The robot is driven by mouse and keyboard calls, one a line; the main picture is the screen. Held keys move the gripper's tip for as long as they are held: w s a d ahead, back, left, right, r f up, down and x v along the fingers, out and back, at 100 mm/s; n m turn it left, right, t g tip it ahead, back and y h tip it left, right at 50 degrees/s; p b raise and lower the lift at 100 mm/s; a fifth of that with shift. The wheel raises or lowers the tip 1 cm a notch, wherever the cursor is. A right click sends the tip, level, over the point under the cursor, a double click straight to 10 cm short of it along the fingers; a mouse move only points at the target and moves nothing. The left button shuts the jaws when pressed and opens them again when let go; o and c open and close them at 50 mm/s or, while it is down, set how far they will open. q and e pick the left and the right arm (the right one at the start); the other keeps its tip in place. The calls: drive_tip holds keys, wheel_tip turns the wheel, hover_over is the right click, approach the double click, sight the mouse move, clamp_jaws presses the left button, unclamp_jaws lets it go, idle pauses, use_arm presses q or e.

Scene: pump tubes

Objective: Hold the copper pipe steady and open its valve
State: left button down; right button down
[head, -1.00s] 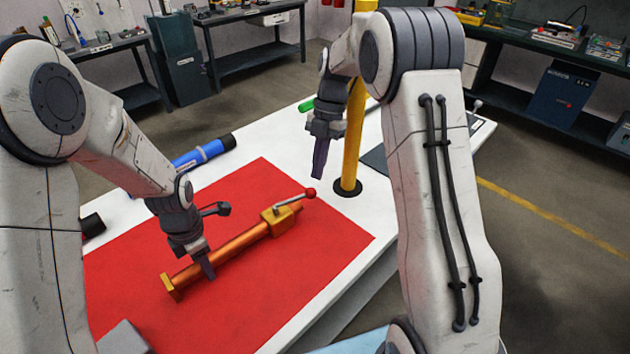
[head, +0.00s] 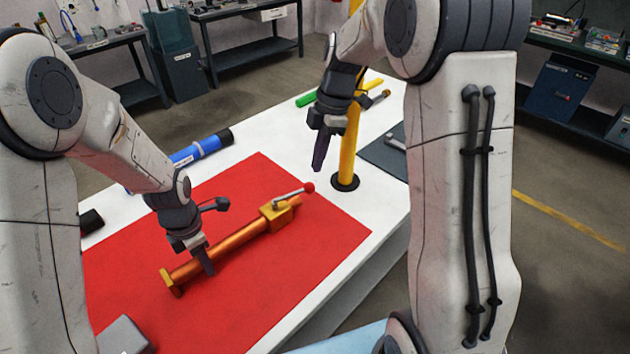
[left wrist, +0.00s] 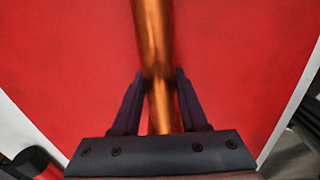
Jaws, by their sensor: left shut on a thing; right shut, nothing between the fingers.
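The copper pipe (head: 240,238) lies on the red mat (head: 300,250), with a brass flange (head: 171,282) at its near left end. Its brass valve block (head: 277,216) is at the far right end and carries a silver lever (head: 292,194) with a red knob (head: 309,187). My left gripper (head: 207,266) is shut on the pipe nearer the flange end; the left wrist view shows its fingers on both sides of the pipe (left wrist: 155,60). My right gripper (head: 319,166) is shut and empty, in the air above and beyond the knob, apart from it.
A yellow post (head: 348,150) rises from the table just right of my right gripper. A blue flashlight-like cylinder (head: 201,149) lies behind the mat. A green-handled tool (head: 306,99) and a dark grey pad (head: 385,155) lie farther back. A grey block (head: 124,337) sits at the near left.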

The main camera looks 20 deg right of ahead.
sight(293, 195)
drive_tip(key=s+d+r+m+t+h, duration=0.1)
drive_tip(key=s+m+t, duration=0.15)
drive_tip(key=m, duration=0.45)
drive_tip(key=s+d+r+m+t, duration=0.1)
drive_tip(key=s+d+m, duration=0.1)
drive_tip(key=s+m, duration=0.35)
use_arm(q)
drive_tip(key=shift+w, duration=0.1)
use_arm(e)
drive_tip(key=w+a+f+m, duration=0.2)
drive_tip(key=w+a+f, duration=0.1)
drive_tip(key=w+f, duration=0.5)
wheel_tip(293, 195, down, 3)
drive_tip(key=shift+r, duration=0.15)
drive_tip(key=shift+w, duration=0.1)
